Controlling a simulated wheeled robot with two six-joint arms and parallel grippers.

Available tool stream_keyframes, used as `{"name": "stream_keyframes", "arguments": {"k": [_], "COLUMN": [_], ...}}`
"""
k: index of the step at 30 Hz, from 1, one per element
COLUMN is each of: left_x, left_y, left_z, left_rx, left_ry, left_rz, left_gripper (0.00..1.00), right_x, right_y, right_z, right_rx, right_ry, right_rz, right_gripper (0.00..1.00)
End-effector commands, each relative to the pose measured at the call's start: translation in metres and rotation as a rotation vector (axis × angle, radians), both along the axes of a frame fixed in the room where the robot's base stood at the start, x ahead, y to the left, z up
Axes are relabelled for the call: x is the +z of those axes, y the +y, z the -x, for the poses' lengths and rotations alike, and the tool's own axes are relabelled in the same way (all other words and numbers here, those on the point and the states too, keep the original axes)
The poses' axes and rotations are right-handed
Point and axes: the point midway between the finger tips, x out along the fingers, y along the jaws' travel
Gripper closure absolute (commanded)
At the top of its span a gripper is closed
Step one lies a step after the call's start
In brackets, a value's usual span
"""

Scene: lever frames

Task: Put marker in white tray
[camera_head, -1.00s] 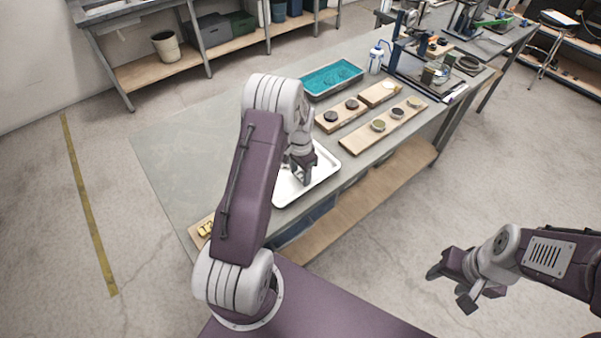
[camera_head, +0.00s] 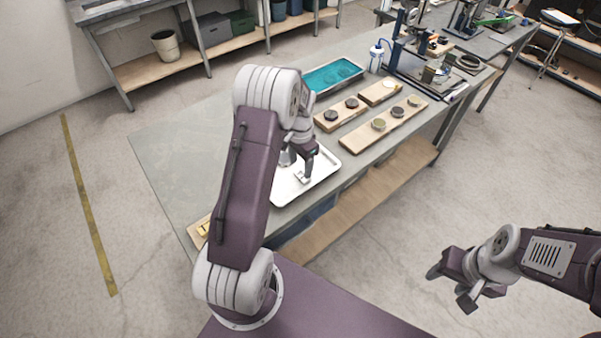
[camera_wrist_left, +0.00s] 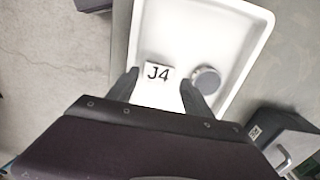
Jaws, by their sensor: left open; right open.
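The white tray (camera_head: 325,177) lies on the grey workbench; its white floor and rim also show in the left wrist view (camera_wrist_left: 245,14). A small white marker lettered "J4" (camera_wrist_left: 158,73) is at the tray, between my left fingertips, with a gap to either side. It looks like the small pale piece (camera_head: 301,178) in the head view. A grey round piece (camera_wrist_left: 207,80) sits in the tray beside the marker. My left gripper (camera_head: 308,174) is open, low over the tray. My right gripper (camera_head: 452,287) is open and empty, away from the bench.
Wooden boards with round pieces (camera_head: 385,125) lie behind the tray. A teal bin (camera_head: 333,76), a bottle (camera_head: 376,57) and bench equipment stand farther back. The bench's left part is clear.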

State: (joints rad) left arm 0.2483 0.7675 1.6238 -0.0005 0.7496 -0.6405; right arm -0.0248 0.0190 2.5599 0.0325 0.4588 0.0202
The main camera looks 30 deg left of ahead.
Motion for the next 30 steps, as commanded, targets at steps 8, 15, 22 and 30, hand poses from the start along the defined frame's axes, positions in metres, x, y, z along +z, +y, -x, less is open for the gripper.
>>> {"name": "stream_keyframes", "arguments": {"k": [8,15,22,30], "left_x": [0.061,0.074,0.08,0.068], "left_y": [0.0,-0.001,-0.061,-0.11], "left_z": [-0.001,0.0,0.063,0.168], "left_rx": [0.0,0.001,0.159,0.39], "left_ry": [-0.004,-0.001,-0.045,-0.098], "left_rz": [-0.001,0.0,0.008,0.036], "left_gripper": [0.41,0.41,0.41,0.41], "right_x": [-0.005,-0.005,-0.005,-0.005], "right_y": [0.0,0.0,0.0,0.0], "right_z": [0.0,0.0,0.0,0.0], "right_rx": [0.0,0.0,0.0,0.0], "right_ry": [0.0,0.0,0.0,0.0], "right_rz": [0.0,0.0,0.0,0.0], "right_gripper": [0.48,0.48,0.48,0.48]}}
